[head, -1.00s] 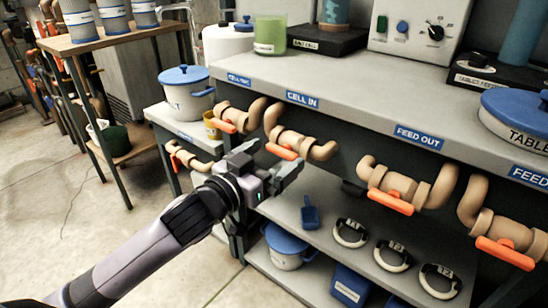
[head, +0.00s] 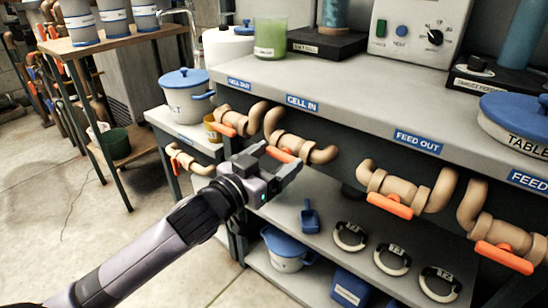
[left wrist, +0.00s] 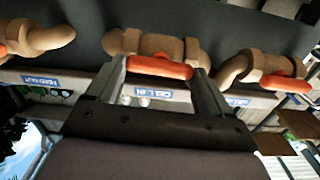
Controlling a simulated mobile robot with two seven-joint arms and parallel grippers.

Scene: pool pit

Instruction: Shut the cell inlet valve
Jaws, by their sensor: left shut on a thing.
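The cell inlet valve is the tan pipe fitting (head: 318,153) with an orange handle (head: 284,156), under the blue CELL IN label (head: 302,103) on the bench edge. My left gripper (head: 279,160) is at this handle, shut on it. In the left wrist view the orange handle (left wrist: 160,68) spans between the two fingers (left wrist: 158,85), one at each end. It lies roughly along the tan pipe body (left wrist: 158,44). In the head view the fingers hide part of the handle. My right gripper is in neither view.
Similar orange-handled valves are close by: CELL OUT (head: 236,120) to the left, FEED OUT (head: 398,188) and another feed valve (head: 505,250) to the right. The lower shelf (head: 320,248) holds a blue scoop and black-and-white rings. Open floor (head: 150,235) lies to the left.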

